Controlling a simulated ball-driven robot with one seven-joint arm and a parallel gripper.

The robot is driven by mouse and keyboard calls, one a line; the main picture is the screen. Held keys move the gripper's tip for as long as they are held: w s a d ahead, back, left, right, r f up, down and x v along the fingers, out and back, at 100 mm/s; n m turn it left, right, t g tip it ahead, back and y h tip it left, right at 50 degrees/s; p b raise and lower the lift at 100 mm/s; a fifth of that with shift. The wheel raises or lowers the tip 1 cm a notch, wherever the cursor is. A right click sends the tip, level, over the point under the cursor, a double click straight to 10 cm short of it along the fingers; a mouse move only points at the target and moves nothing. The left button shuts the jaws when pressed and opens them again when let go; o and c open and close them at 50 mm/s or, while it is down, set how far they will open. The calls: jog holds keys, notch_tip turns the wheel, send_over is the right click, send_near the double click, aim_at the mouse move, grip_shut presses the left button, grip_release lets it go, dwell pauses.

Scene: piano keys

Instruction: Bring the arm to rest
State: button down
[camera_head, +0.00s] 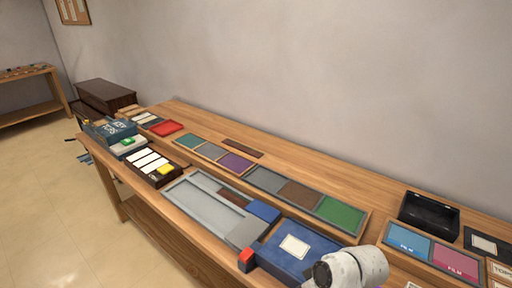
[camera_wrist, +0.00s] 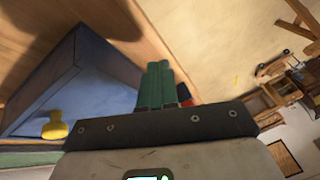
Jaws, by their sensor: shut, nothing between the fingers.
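My gripper (camera_wrist: 158,66) shows in the wrist view with its two green fingers shut side by side and nothing between them. A small red thing (camera_wrist: 183,93) shows partly behind the fingers at right. In the head view, a white rounded part of my arm (camera_head: 352,268) is at the bottom, over the front of the wooden bench (camera_head: 290,168). My fingers are hidden there.
Beside my arm in the head view are a blue tray with a white card (camera_head: 273,257) and a red block (camera_head: 246,259). Grey trays (camera_head: 202,203), coloured panels (camera_head: 340,211) and an open black box (camera_head: 429,212) cover much of the bench.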

jog(key=s+d+m+h, duration=0.1)
jog(key=s+d, duration=0.2)
jog(key=s+d+m+t, duration=0.1)
jog(key=s+d, duration=0.2)
jog(key=s+d+m+h, duration=0.1)
jog(key=s+d, duration=0.1)
jog(key=s, duration=0.1)
jog(key=shift+d+f+m+t+h, duration=0.3)
jog(key=shift+d+f+t, duration=0.1)
jog(key=s+d+r+m+t+h, duration=0.1)
jog(key=s+d+r+m+h, duration=0.15)
jog(key=s+d, duration=0.45)
jog(key=s+f+g, duration=0.4)
jog(key=s+f, duration=0.1)
jog(key=s, duration=0.6)
jog(key=shift+d+f+m, duration=0.3)
jog(key=shift+f+m, duration=0.05)
jog(key=shift+f, duration=0.05)
